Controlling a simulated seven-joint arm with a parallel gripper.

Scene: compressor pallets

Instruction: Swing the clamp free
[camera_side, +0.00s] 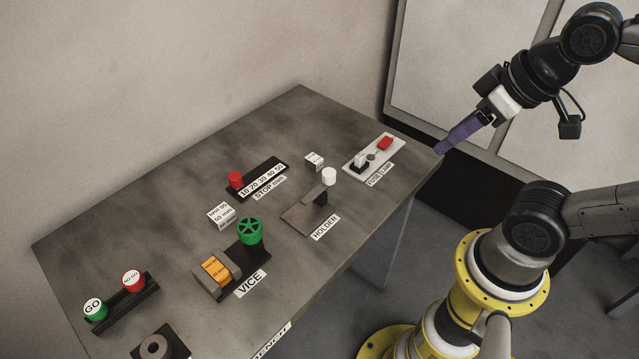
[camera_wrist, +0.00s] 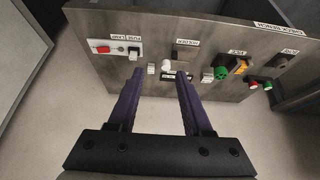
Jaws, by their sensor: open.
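No part is labelled plainly as a clamp. In the wrist view the white knob (camera_wrist: 167,65) shows between my fingertips, farther off. The VICE (camera_side: 216,288) has an orange piece (camera_side: 216,269) between its jaws and a green handwheel (camera_side: 250,231). My gripper (camera_side: 441,148) is open and empty, raised off the bench's right end. Its two purple fingers (camera_wrist: 160,76) stand apart in the wrist view.
The grey bench (camera_side: 130,215) also bears a white-plated unit with a red block (camera_side: 385,143), a STOP scale with a red knob (camera_side: 235,180), small white blocks (camera_side: 314,160), green (camera_side: 95,309) and red (camera_side: 133,281) gauges, and a ring block (camera_side: 155,347). The back left is clear.

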